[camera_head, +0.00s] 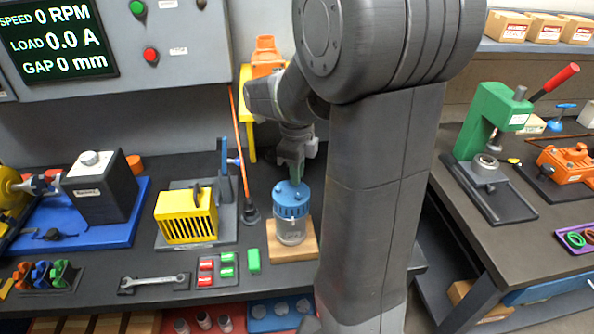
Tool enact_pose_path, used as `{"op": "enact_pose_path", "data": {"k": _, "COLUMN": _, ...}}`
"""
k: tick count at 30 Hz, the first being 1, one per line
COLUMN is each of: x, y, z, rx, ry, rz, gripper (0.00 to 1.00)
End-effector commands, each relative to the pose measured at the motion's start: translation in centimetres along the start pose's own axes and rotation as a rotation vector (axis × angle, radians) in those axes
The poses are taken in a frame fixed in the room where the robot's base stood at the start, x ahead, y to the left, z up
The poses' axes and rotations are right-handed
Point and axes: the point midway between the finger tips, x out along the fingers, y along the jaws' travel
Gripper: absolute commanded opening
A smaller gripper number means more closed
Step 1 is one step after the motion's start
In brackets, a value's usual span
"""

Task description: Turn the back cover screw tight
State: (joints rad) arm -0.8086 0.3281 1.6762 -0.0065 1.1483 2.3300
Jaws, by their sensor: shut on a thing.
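A clear, jar-like body (291,230) with a ribbed blue cover (291,205) stands upright on a wooden block (304,249) at the middle of the bench. Small blue knobs, which look like screws, show on top of the cover; I cannot tell which one is the back cover screw. My gripper (294,155) points down right above the cover. It is shut on a dark green, upright piece (292,174) that reaches down to the cover's top. Whether its lower end touches a screw is hidden.
A yellow vented housing (187,218) stands to the left, with a thin orange rod (239,150) rising beside it. A wrench (154,282) and red and green blocks (217,268) lie in front. A green press (490,135) stands on the right bench.

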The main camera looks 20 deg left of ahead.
Motion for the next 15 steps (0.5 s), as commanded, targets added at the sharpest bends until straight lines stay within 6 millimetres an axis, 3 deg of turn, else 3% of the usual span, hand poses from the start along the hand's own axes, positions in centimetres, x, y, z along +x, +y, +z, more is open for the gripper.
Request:
{"op": "enact_pose_path", "data": {"k": 5, "x": -0.37, "y": -0.24, "z": 0.17, "rx": -0.001, "ry": -0.006, "rz": -0.01, "gripper": 0.0}}
{"op": "enact_pose_path", "data": {"k": 6, "x": -0.37, "y": -0.23, "z": 0.17, "rx": -0.001, "ry": -0.006, "rz": -0.009, "gripper": 0.22}}
{"op": "enact_pose_path", "data": {"k": 9, "x": -0.28, "y": -0.17, "z": 0.13, "rx": -0.001, "ry": -0.005, "rz": -0.007, "gripper": 0.37}}
{"op": "enact_pose_path", "data": {"k": 15, "x": -0.14, "y": -0.09, "z": 0.06, "rx": 0.0, "ry": -0.002, "rz": -0.004, "gripper": 0.37}}
